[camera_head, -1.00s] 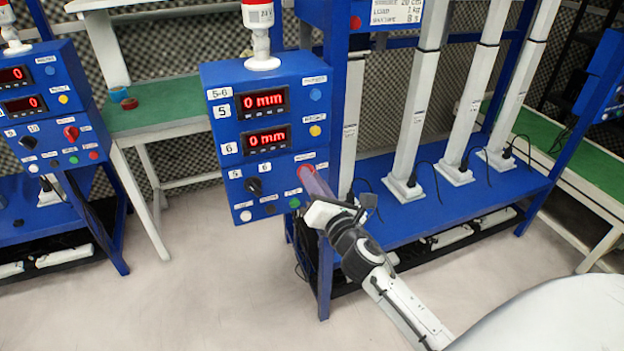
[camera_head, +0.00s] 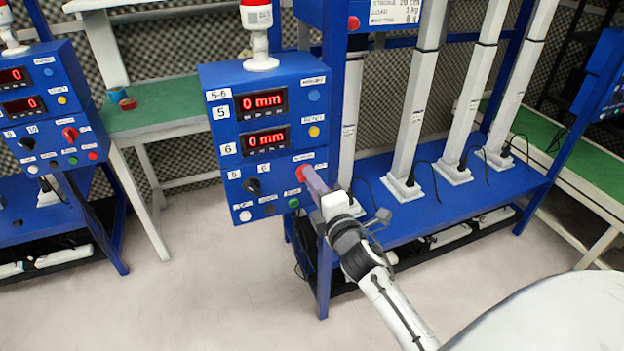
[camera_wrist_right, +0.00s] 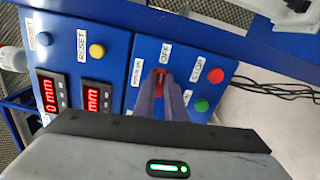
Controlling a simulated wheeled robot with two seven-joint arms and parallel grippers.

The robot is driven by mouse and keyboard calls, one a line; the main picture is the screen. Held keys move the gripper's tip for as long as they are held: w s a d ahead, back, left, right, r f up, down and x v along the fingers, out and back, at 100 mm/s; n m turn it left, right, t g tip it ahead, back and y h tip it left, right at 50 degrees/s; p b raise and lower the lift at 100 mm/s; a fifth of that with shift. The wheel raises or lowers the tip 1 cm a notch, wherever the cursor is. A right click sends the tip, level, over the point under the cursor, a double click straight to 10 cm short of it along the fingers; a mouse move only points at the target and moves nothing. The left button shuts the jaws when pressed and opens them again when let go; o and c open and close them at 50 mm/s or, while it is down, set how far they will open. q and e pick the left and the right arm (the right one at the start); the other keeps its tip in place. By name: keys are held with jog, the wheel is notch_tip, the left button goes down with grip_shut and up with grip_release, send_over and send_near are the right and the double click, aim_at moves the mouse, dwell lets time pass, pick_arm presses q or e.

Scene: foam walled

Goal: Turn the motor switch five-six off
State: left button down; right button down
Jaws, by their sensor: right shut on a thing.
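The blue five-six control box (camera_head: 214,125) stands at the centre of the head view, with two red displays reading 0 mm. Its red motor switch (camera_head: 301,172) is at the lower right of the face. My right gripper (camera_head: 309,178) reaches it from the lower right, its fingers shut on the switch. In the right wrist view the red switch (camera_wrist_right: 160,75) shows between my fingertips (camera_wrist_right: 161,86), which hide most of it. An OFF label (camera_wrist_right: 166,53) is beyond it and a motor-on label is to its left. My left gripper is not in view.
A black knob (camera_head: 253,186) and a green button (camera_head: 294,203) are near my right gripper. In the right wrist view a red stop button (camera_wrist_right: 216,75) sits close to the fingers. A blue frame with white columns (camera_head: 407,140) stands to the right.

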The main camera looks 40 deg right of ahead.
jog(key=shift+m, duration=0.7)
jog(key=c, duration=1.8)
grip_release()
jog(key=shift+s, duration=0.1)
jog(key=v, duration=1)
jog(key=shift+a, duration=0.15)
